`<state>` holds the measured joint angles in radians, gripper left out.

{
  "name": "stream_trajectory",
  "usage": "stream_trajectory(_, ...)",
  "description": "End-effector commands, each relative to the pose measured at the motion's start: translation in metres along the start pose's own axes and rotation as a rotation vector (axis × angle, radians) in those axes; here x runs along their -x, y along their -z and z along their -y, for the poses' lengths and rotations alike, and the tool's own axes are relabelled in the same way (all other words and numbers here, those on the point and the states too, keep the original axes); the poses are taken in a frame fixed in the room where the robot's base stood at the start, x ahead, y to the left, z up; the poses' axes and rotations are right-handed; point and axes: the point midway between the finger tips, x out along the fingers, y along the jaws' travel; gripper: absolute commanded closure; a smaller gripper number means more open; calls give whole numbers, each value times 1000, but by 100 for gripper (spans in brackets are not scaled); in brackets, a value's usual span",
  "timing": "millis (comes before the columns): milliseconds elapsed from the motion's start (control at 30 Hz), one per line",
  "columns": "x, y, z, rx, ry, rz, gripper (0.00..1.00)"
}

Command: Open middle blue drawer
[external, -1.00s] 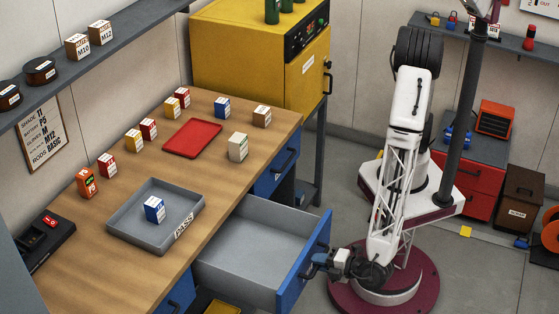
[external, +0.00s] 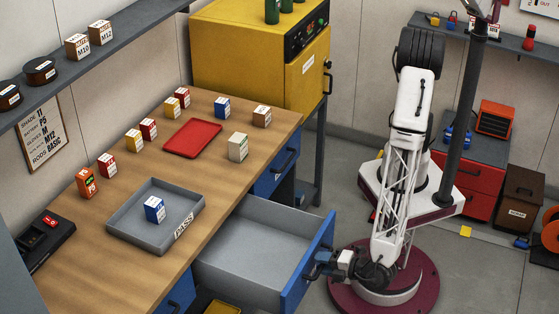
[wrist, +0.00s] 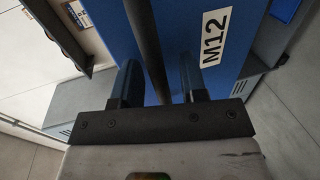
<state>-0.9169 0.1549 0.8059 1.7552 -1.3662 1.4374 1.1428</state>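The middle blue drawer (external: 319,243) is pulled far out from the bench, and its grey inside looks empty. Its blue front with an M12 label fills much of the wrist view (wrist: 190,25). My gripper (external: 317,263) is at the outer face of the drawer front. In the wrist view, the dark handle bar (wrist: 148,38) runs between the two fingers of my gripper (wrist: 156,88), which sit close on both sides of it. The handle is mostly hidden by my gripper in the external view.
The wooden bench (external: 85,235) holds a grey PASS tray (external: 130,232) with a blue box, a red tray (external: 192,138) and several small boxes. Another blue drawer (external: 272,175) is closed at the right. A dark post (external: 465,130) stands beside my arm.

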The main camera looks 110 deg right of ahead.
Motion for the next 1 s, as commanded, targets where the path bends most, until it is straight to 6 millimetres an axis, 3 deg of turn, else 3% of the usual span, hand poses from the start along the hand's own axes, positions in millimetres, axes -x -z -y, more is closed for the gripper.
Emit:
stream_trajectory(267,10,0,0,0,0,-2,61)
stream_trajectory(800,66,0,0,0,0,-2,61)
stream_trajectory(1000,76,0,0,0,0,0,61)
